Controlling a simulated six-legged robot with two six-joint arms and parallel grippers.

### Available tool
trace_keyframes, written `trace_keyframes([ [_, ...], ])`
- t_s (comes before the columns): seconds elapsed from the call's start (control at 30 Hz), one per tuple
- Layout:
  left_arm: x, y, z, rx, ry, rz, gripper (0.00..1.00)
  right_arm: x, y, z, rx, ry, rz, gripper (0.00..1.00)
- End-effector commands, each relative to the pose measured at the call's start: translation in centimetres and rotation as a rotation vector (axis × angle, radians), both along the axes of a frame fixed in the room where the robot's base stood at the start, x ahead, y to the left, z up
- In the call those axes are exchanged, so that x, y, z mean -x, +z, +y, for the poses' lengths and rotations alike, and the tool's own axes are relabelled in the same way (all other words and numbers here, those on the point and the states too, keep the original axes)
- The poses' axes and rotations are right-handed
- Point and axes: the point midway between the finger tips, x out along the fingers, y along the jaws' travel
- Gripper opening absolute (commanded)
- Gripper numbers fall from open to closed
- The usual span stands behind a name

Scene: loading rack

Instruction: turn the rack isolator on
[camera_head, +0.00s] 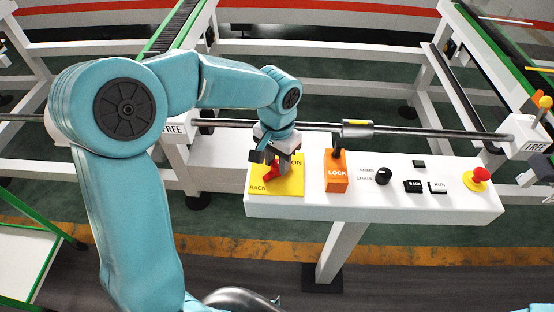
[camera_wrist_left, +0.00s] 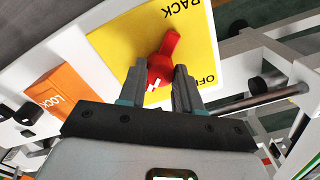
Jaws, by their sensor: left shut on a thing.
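The rack isolator is a red rotary handle (camera_head: 272,176) on a yellow plate (camera_head: 290,185) at the left end of the white console. The plate reads RACK and ON in the head view. In the wrist view, RACK and OFF show on the plate (camera_wrist_left: 125,45). My left gripper (camera_head: 275,167) reaches down over the plate. In the wrist view my left gripper (camera_wrist_left: 160,82) has a finger on each side of the red handle (camera_wrist_left: 164,58) and is shut on it. A white mark shows on the handle between the fingers. My right gripper is out of view.
Right of the plate stand the orange LOCK block (camera_head: 336,172), a black knob (camera_head: 383,176), the BACK and RUN buttons (camera_head: 425,187) and a red emergency stop (camera_head: 477,178). A grey bar (camera_head: 430,133) runs behind the console.

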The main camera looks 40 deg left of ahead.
Motion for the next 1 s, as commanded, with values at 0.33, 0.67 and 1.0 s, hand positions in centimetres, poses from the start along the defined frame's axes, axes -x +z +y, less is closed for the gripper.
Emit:
trace_keyframes([
  [0.33,-0.14,0.08,-0.03,-0.001,-0.328,-0.006,0.03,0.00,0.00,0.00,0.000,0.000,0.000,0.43],
  [0.67,-0.13,0.08,-0.08,-0.001,-0.596,-0.006,0.03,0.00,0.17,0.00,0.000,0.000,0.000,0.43],
  [1.0,-0.14,0.05,-0.12,-0.001,-0.752,-0.006,0.03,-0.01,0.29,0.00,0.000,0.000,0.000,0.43],
])
